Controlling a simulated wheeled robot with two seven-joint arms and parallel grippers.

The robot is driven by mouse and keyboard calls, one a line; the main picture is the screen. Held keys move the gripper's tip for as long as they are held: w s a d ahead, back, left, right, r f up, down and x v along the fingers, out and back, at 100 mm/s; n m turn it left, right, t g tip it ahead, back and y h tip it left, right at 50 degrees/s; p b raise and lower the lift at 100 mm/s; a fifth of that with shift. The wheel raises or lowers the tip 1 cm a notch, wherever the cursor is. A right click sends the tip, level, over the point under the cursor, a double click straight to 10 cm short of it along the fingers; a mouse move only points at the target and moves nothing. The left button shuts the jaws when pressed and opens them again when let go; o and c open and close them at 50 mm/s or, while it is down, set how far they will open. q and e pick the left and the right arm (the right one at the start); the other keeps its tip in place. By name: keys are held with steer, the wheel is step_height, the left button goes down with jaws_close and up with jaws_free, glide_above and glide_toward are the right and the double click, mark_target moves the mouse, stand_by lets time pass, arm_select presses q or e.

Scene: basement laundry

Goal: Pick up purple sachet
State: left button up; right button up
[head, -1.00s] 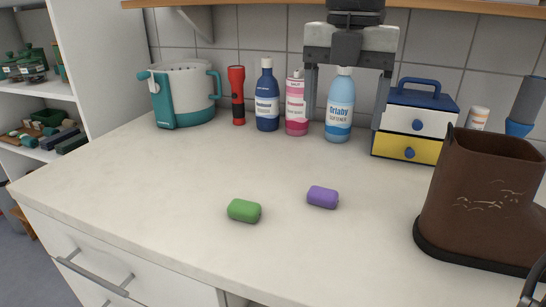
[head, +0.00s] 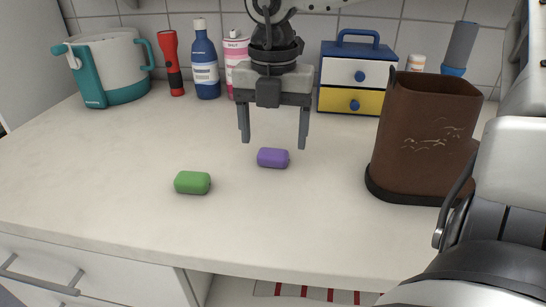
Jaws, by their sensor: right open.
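The purple sachet (head: 273,158) lies on the white countertop near the middle of the head view. It is a small, rounded block. My right gripper (head: 274,142) is above it, pointing down, with its two fingers spread to either side and nothing between them. The fingertips appear a little above and behind the sachet, not touching it. My left gripper does not show.
A green sachet (head: 192,183) lies to the left of the purple one. A brown boot-shaped holder (head: 415,135) stands at the right. A drawer box (head: 350,98), pink bottle (head: 236,62), blue bottle (head: 205,70), red flashlight (head: 172,65) and teal-white container (head: 110,70) line the back.

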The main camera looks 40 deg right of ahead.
mark_target(274, 150)
step_height(274, 150, down, 3)
steer(key=shift+w+d+f, duration=0.1)
steer(key=shift+d+f, duration=0.05)
steer(key=c, duration=1)
steer(key=shift+c, duration=0.2)
